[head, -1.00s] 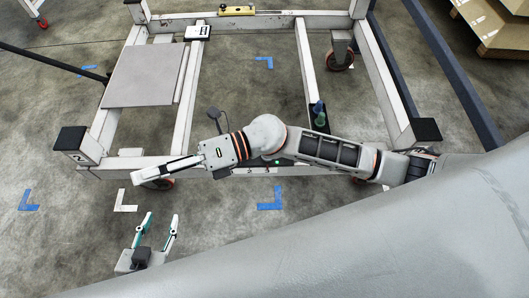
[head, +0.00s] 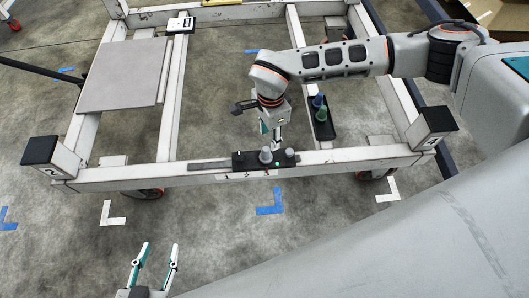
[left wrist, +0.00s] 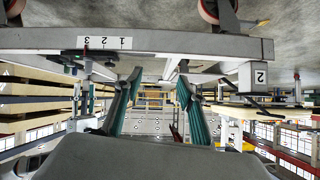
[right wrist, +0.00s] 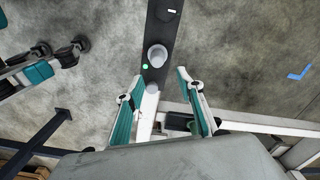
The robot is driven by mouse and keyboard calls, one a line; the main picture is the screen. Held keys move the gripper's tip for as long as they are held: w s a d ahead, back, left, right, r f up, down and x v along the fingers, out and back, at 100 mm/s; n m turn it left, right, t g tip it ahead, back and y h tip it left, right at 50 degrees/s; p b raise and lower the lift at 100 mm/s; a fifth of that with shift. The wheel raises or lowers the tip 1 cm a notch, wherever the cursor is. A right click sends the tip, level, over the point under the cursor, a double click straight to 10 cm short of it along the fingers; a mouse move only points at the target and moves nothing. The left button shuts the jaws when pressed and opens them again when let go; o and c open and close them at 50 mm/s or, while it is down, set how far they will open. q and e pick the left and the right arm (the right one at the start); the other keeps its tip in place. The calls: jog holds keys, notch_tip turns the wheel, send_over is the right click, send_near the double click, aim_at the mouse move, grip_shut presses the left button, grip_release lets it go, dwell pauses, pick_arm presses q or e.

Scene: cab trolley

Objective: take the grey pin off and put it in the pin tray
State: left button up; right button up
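A black panel (head: 242,160) lies on the trolley's front rail. Two grey pieces stand upright on it: a grey pin (head: 266,155) and a smaller grey piece (head: 290,153). Between them is a small green light. In the right wrist view the pin (right wrist: 157,55) lies beyond my fingertips and the smaller piece (right wrist: 152,87) shows between the fingers. My right gripper (head: 272,132) is open and empty, just behind and above the panel. The black pin tray (head: 324,131) holds a blue and a green pin. My left gripper (head: 160,246) is open and empty in front of the trolley.
The trolley frame has black-capped corner posts (head: 41,150) and a grey plate (head: 123,75) at the left. The tray sits on a crossbar close to the right of my right gripper. Blue and white floor marks (head: 270,202) lie in front; the floor there is clear.

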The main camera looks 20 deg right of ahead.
aim_at(266, 148)
jog(key=f, duration=0.2)
jog(key=a+f+b, duration=0.1)
jog(key=f, duration=0.2)
jog(key=f+b, duration=0.1)
jog(key=f, duration=0.1)
jog(key=shift+s+a+f, duration=0.15)
jog(key=shift+s+a, duration=0.05)
jog(key=shift+s, duration=0.15)
jog(key=shift+w+b, duration=0.1)
jog(key=shift+b, duration=0.2)
jog(key=shift+w+r, duration=0.1)
jog(key=shift+r, duration=0.1)
pick_arm(q)
jog(key=d, duration=0.1)
jog(key=w+d+r, duration=0.1)
jog(key=shift+w+d+r+n+t+h, duration=0.1)
jog(key=shift+d+r+n+t+h, duration=0.1)
jog(key=shift+d+n+t+h, duration=0.15)
pick_arm(e)
grip_shut()
